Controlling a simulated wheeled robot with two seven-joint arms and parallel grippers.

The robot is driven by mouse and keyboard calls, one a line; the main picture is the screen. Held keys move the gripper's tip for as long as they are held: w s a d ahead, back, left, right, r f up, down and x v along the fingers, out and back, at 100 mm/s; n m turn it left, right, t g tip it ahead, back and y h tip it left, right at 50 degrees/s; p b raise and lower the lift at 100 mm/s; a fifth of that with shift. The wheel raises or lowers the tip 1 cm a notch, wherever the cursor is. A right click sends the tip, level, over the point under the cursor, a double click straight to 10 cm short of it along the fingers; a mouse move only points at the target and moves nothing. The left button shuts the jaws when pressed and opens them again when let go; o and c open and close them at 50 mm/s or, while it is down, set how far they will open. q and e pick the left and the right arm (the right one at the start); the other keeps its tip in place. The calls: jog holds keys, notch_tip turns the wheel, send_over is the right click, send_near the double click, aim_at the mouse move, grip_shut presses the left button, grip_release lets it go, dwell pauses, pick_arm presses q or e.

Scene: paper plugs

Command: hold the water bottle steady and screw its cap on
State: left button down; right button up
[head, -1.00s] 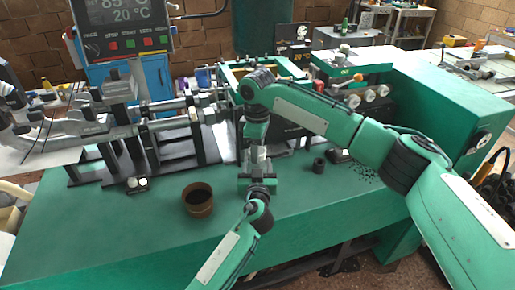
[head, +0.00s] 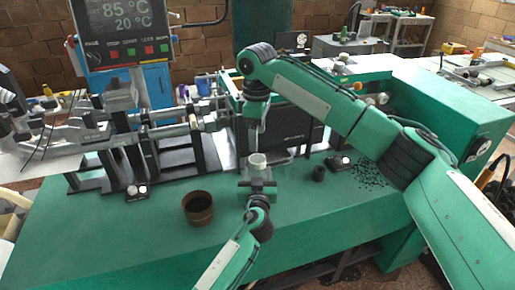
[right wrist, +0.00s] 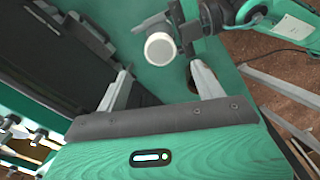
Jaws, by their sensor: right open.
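The water bottle stands upright at the middle of the bench, with its round white cap (head: 257,160) on top. The cap also shows in the right wrist view (right wrist: 160,49); I cannot tell how tightly it sits. My left gripper (head: 258,182) comes in from the front and is shut around the bottle below the cap, hiding most of its body. My right gripper (head: 256,138) hangs just above the cap, pointing down. In the right wrist view its two fingers (right wrist: 160,85) are wide apart with nothing between them, and the cap lies beyond them.
A brown open pot (head: 198,207) stands left of the bottle. A small black cylinder (head: 319,173) and dark scattered bits (head: 369,174) lie to the right. Metal machinery (head: 160,132) fills the back left. The green bench (head: 120,230) is clear at the front left.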

notch_tip(320, 180, up, 4)
jog(key=shift+f, duration=0.1)
pick_arm(q)
jog(key=shift+c, duration=2.2)
grip_release()
jog(key=s+b, duration=0.2)
jog(key=s, duration=1.1)
jog(key=shift+s, duration=0.4)
pick_arm(e)
notch_tip(320, 180, down, 2)
jog(key=shift+f, duration=0.2)
